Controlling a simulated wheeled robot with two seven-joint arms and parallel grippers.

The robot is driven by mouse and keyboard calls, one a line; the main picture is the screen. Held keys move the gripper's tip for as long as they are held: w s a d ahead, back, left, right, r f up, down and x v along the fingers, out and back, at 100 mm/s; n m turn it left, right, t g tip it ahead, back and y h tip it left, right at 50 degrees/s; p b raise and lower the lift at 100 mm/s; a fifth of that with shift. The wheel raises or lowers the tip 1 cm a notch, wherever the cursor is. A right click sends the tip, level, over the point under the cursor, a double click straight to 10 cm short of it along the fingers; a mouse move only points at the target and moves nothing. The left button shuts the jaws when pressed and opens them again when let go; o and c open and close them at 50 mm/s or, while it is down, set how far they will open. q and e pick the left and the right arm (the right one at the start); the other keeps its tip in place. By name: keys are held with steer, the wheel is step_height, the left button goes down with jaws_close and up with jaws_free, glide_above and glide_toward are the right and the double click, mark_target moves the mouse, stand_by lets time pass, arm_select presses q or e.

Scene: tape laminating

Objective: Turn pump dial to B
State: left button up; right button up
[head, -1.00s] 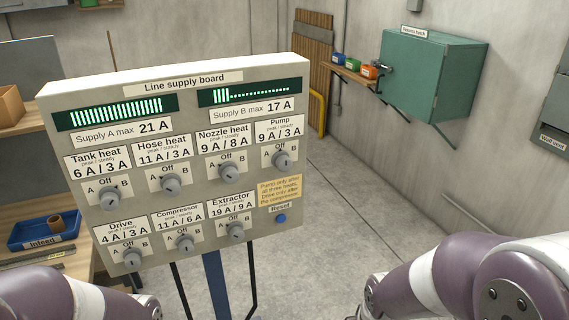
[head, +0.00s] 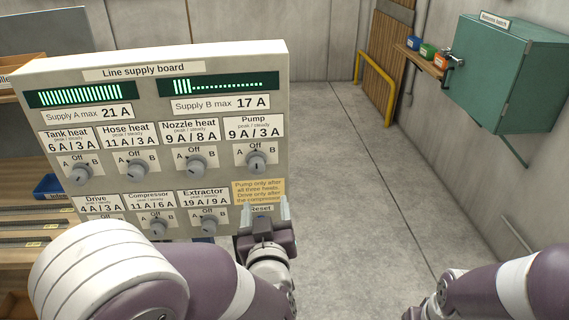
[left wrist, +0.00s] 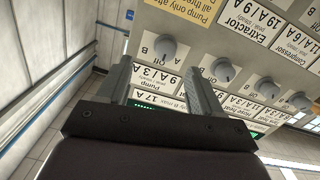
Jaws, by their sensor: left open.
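The pump dial (head: 255,160) is a grey round knob at the upper right of the line supply board (head: 215,133), with A, Off and B marked around it; I cannot tell where it points. In the left wrist view, which shows the board upside down, the left gripper (left wrist: 158,70) is open and empty. The pump dial (left wrist: 165,47) appears between and just beyond its fingertips, apart from them. My right gripper is out of view.
Other dials sit close by: nozzle heat (head: 192,163) to the left, extractor (head: 210,221) below left. Supply A's bar (head: 80,95) is nearly full; supply B's bar (head: 218,87) is low. A green cabinet (head: 510,75) hangs on the right wall. The floor right of the board is clear.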

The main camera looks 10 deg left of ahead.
mark_target(258, 170)
arm_select(q)
steer(key=x, duration=0.3)
steer(key=a+r+p+x, duration=0.1)
steer(key=x, duration=0.7)
steer(key=shift+s+a+r+p, duration=0.15)
steer(key=shift+a+r+p, duration=0.1)
steer(key=shift+a+p, duration=0.15)
steer(key=shift+w+a, duration=0.25)
steer(key=shift+w, duration=0.2)
steer(key=shift+w+d, duration=0.1)
steer(key=shift+w, duration=0.1)
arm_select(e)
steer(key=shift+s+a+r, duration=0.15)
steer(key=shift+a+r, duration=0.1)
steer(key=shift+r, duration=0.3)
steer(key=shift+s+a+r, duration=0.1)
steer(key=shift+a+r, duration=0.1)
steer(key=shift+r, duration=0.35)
